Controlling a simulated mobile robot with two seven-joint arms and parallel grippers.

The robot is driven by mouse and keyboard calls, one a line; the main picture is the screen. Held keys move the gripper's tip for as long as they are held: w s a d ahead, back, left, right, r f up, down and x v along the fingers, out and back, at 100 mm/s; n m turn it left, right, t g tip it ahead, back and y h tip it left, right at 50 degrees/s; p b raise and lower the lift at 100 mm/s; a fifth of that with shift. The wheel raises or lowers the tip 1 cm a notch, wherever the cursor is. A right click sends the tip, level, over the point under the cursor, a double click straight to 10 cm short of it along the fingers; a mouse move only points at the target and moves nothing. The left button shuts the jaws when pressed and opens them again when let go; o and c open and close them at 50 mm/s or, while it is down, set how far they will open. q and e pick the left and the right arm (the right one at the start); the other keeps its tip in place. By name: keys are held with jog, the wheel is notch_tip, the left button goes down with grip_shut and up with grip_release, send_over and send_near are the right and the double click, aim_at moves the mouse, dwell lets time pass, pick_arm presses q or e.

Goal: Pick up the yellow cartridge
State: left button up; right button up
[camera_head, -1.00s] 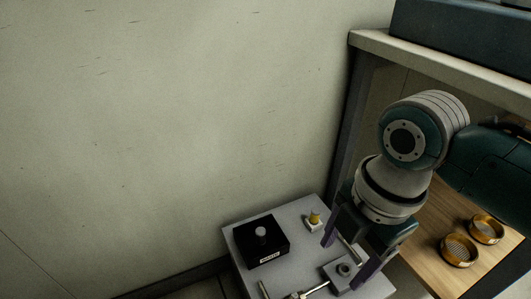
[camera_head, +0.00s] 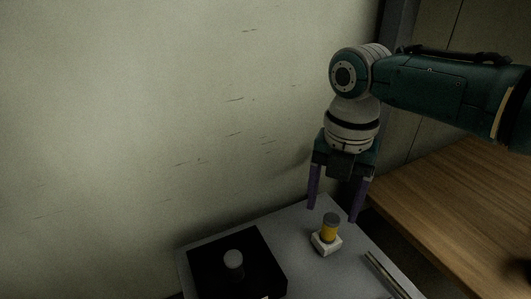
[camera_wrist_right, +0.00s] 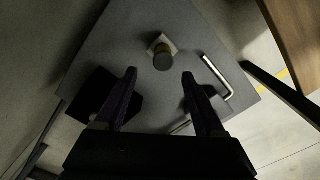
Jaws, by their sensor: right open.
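The yellow cartridge (camera_head: 329,231) stands upright in a small white holder (camera_head: 326,245) on the grey table. It has a dark grey top. My right gripper (camera_head: 333,213) is open and empty, its two purple fingers pointing down just above and behind the cartridge in the head view. In the right wrist view the cartridge (camera_wrist_right: 162,58) shows ahead of the fingertips (camera_wrist_right: 159,73), roughly midway between them and apart from both. My left gripper is in neither view.
A black box with a grey knob (camera_head: 234,261) sits on the grey table (camera_head: 300,222) left of the cartridge. A metal bar handle (camera_head: 386,274) lies to its right. A wooden surface (camera_head: 460,200) is at the right, and a wall stands behind.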

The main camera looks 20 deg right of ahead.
aim_at(332, 218)
jog(key=f+b, duration=0.1)
jog(key=f, duration=0.1)
jog(key=f+b, duration=0.2)
jog(key=d+f+b, duration=0.1)
jog(key=f+b, duration=0.1)
jog(key=shift+w+f, duration=0.1)
jog(key=shift+f, duration=0.1)
jog(key=shift+r, duration=0.1)
jog(key=shift+c, duration=1.4)
grip_shut()
